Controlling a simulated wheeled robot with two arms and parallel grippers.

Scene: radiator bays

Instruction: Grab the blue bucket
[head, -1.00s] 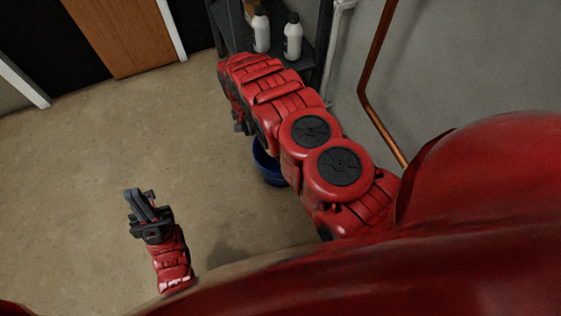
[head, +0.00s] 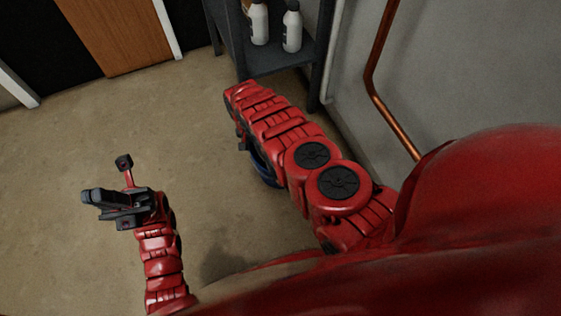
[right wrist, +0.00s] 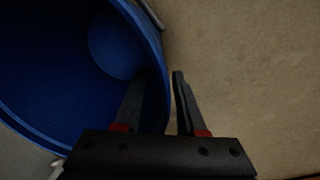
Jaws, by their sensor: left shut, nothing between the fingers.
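The blue bucket (head: 266,174) stands on the floor, mostly hidden behind my right arm in the head view. In the right wrist view the bucket (right wrist: 60,75) fills the left side, its open mouth facing the camera. My right gripper (right wrist: 160,78) is open, with its left finger over the inside of the bucket and its right finger outside. The rim runs between the two fingers. In the head view my right gripper is hidden by its arm. My left gripper (head: 88,198) is shut and empty over bare floor, away from the bucket.
A dark shelf (head: 275,62) with white bottles (head: 259,24) stands beyond my right arm. A copper pipe (head: 376,65) runs along the grey wall on the right. A wooden door (head: 125,35) is at the far left. The floor on the left is clear.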

